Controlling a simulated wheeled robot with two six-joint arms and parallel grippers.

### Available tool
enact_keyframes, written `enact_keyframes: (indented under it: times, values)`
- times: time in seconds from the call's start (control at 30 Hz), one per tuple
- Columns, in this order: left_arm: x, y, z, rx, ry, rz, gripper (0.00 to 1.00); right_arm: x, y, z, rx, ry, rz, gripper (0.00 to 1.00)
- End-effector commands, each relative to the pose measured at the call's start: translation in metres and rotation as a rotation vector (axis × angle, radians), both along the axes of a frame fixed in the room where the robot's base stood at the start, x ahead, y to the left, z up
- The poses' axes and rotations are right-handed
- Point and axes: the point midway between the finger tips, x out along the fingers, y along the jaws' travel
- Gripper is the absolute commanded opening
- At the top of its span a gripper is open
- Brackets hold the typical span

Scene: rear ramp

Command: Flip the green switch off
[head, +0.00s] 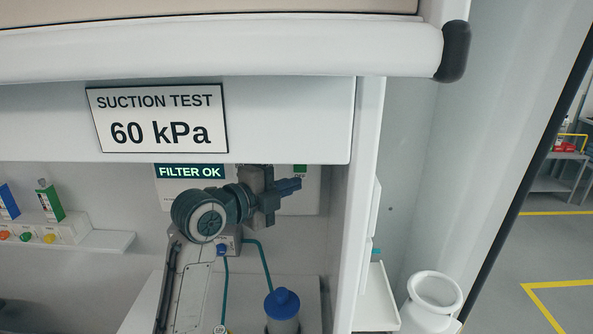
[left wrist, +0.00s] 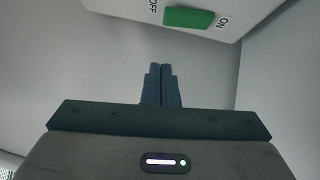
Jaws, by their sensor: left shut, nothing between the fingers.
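The green switch (left wrist: 188,17) shows at the top of the left wrist view, on a white panel (left wrist: 115,5). An OFF label is at its left and an ON label at its right. I cannot tell which way it is set. In the head view a small green part of the switch (head: 299,169) shows under the shelf edge, just above my left gripper (head: 293,186). My left gripper is shut and empty, its fingertips (left wrist: 161,72) together and apart from the switch in the wrist view. My right gripper is out of view.
A "SUCTION TEST 60 kPa" sign (head: 158,118) hangs above a "FILTER OK" display (head: 190,172). A blue-capped canister (head: 282,303) with teal tubing stands below the gripper. A side wall (head: 368,130) bounds the bay at the right. Small boxes (head: 50,200) stand at the left.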

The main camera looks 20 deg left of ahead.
Motion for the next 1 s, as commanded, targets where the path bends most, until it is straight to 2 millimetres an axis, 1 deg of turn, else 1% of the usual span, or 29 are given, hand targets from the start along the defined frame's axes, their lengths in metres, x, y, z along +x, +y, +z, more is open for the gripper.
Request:
enact_keyframes:
  times: [0.03, 0.13, 0.2, 0.3, 0.4, 0.53, 0.83, 0.93, 1.0]
  values:
    - [0.008, -0.005, 0.003, -0.007, 0.005, -0.002, 0.0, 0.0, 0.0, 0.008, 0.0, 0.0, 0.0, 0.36]
    - [0.022, -0.011, 0.001, -0.003, 0.004, -0.001, 0.0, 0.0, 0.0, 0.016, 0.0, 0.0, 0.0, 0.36]
    - [0.033, -0.005, -0.001, 0.001, 0.004, 0.001, 0.0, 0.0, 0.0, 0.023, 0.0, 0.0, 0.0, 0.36]
    - [0.045, -0.002, -0.004, 0.001, 0.003, 0.001, 0.0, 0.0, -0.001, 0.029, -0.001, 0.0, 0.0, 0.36]
    - [0.051, 0.0, -0.006, 0.0, 0.002, 0.0, 0.0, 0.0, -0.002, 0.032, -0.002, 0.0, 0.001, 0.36]
    - [0.055, 0.001, -0.008, 0.0, 0.0, 0.0, 0.0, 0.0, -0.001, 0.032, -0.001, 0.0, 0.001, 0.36]
    - [0.055, 0.002, -0.009, 0.0, -0.001, 0.0, 0.0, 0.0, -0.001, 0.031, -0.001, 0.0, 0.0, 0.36]
    - [0.056, 0.002, -0.012, 0.004, -0.012, 0.0, 0.0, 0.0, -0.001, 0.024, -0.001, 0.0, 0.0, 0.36]
    - [0.058, 0.002, -0.016, 0.008, -0.029, 0.0, 0.0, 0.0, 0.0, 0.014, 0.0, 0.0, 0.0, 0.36]
